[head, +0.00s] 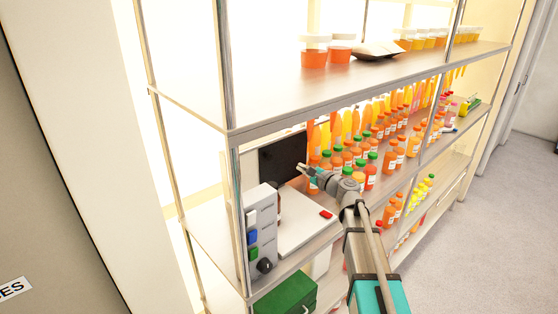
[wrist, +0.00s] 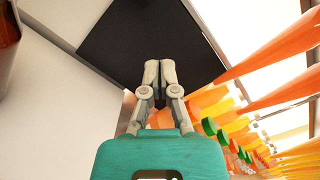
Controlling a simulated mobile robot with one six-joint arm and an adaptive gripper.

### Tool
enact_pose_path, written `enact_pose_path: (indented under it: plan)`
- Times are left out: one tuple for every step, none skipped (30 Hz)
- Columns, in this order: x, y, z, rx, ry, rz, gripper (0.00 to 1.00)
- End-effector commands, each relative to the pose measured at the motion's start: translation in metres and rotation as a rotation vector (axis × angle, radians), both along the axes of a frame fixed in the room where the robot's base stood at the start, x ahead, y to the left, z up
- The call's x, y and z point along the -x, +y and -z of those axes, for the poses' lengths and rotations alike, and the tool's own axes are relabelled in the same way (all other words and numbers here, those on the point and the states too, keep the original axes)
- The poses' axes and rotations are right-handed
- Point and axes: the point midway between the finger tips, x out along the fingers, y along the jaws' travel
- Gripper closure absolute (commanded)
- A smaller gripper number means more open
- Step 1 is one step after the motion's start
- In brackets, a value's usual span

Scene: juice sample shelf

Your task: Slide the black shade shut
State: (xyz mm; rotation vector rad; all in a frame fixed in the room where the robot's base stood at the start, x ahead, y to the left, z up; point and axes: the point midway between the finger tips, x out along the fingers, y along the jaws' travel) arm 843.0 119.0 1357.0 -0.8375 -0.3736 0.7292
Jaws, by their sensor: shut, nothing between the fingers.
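The black shade (head: 282,155) is a flat dark panel standing at the back of the middle shelf, behind a white board. In the wrist view the black shade (wrist: 125,40) fills the top middle, beyond my fingertips. My gripper (head: 303,168) is shut and empty, its fingers together, in front of the shade's right part in the head view. The shut gripper also shows in the wrist view (wrist: 160,70), its tips overlapping the shade's lower right area. I cannot tell whether the tips touch the shade.
A grey control box (head: 262,230) with coloured buttons and a black knob stands left on the shelf. Many juice bottles (head: 371,175) crowd the right side, close to my gripper. The upper shelf (head: 270,115) hangs above.

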Motion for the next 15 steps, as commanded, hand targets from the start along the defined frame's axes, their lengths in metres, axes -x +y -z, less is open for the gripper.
enact_pose_path:
  plan:
    - [-0.004, -0.004, 0.002, 0.042, -0.046, -0.001, 1.00]
    - [-0.005, -0.006, 0.002, 0.070, -0.076, -0.002, 1.00]
    - [-0.006, -0.008, 0.003, 0.107, -0.116, -0.003, 1.00]
    - [-0.008, -0.010, 0.004, 0.133, -0.145, -0.003, 1.00]
    - [-0.009, -0.012, 0.004, 0.160, -0.175, -0.004, 1.00]
    - [-0.010, -0.014, 0.004, 0.193, -0.210, -0.005, 1.00]
    - [-0.011, -0.015, 0.005, 0.215, -0.236, -0.006, 1.00]
    - [-0.011, -0.016, 0.005, 0.237, -0.261, -0.007, 1.00]
    - [-0.012, -0.018, 0.005, 0.263, -0.290, -0.007, 1.00]
    - [-0.013, -0.019, 0.005, 0.281, -0.309, -0.007, 1.00]
    - [-0.013, -0.020, 0.005, 0.296, -0.326, -0.007, 1.00]
    - [-0.014, -0.021, 0.006, 0.314, -0.346, -0.007, 1.00]
    - [-0.014, -0.022, 0.006, 0.325, -0.358, -0.007, 1.00]
    - [-0.014, -0.022, 0.006, 0.334, -0.368, -0.008, 1.00]
    - [-0.015, -0.023, 0.006, 0.343, -0.378, -0.008, 1.00]
